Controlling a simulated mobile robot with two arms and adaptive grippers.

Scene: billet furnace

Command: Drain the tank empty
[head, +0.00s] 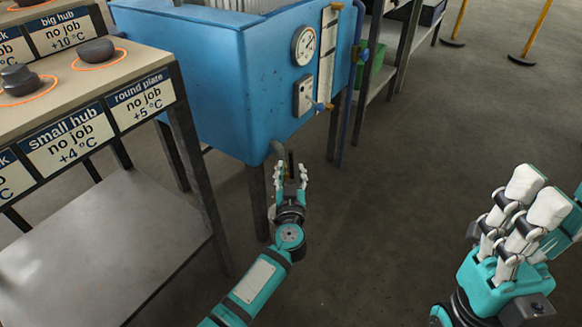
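The blue tank (200,85) stands on dark legs at the top middle. Its right face carries a round dial gauge (304,46), an upright level scale (327,55) and a small grey box (303,96). A grey drain pipe (278,149) bends down at its lower front corner, with a dark upright lever (291,160) beside it. My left gripper (291,173) is under this corner, fingers up and apart, one on each side of the lever; contact is too small to make out. My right gripper (537,193) is open and empty at the lower right, away from the tank.
A labelled bench (75,85) with dark round parts stands at the left, over a lower grey shelf (110,250). A green bin (373,62) sits on a rack behind the tank. Yellow posts (530,35) stand at the back right. The middle floor is clear.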

